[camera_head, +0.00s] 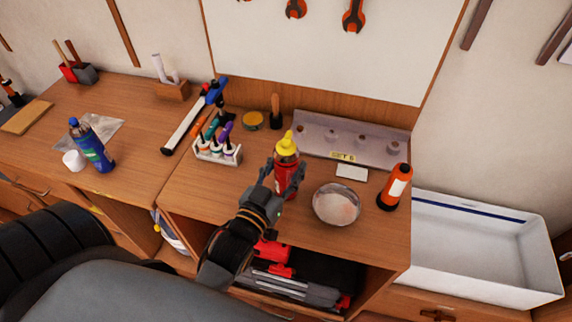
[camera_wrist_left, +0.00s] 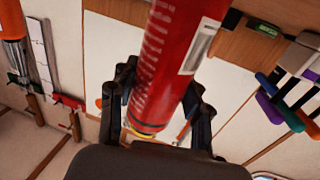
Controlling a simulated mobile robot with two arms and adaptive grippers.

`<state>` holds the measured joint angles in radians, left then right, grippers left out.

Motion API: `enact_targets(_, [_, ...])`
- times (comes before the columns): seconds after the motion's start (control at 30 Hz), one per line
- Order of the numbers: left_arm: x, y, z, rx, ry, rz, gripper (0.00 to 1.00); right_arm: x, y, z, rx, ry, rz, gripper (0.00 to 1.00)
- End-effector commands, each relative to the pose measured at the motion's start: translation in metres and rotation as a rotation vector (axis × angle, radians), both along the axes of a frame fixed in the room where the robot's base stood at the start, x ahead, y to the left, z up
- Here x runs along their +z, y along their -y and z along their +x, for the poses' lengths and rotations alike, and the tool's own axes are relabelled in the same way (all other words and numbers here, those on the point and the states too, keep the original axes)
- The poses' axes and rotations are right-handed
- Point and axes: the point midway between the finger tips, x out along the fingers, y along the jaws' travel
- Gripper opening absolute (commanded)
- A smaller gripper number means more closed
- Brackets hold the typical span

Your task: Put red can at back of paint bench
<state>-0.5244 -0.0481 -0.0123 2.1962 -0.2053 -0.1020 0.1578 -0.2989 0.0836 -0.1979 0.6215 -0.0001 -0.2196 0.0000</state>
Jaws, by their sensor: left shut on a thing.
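The red can (camera_head: 284,180) has a yellow nozzle top and stands out over the middle of the wooden paint bench (camera_head: 365,240). My left gripper (camera_head: 286,181) is shut on its body from the front. In the left wrist view the red can (camera_wrist_left: 175,60) fills the upper middle, with its white label and printed marks, between the two black fingers (camera_wrist_left: 158,105). It looks roughly upright in the head view. I cannot tell whether its base touches the bench. My right gripper is not in view.
A round metal dish (camera_head: 336,204) and an orange bottle (camera_head: 396,187) stand right of the can. Behind is a grey rack (camera_head: 350,135) with a "SET 6" label.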

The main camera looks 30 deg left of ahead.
Motion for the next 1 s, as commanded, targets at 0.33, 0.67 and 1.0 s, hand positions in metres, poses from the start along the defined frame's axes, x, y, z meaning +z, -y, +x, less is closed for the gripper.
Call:
enact_targets(0.33, [-0.003,0.0,0.0,0.0,0.0,0.0,0.63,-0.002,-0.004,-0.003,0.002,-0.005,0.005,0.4])
enact_targets(0.67, [-0.002,0.0,0.0,0.0,0.0,0.0,0.71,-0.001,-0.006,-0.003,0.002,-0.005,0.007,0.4])
enact_targets(1.0, [-0.004,0.001,-0.039,0.0,-0.006,0.0,0.71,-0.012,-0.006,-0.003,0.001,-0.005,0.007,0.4])
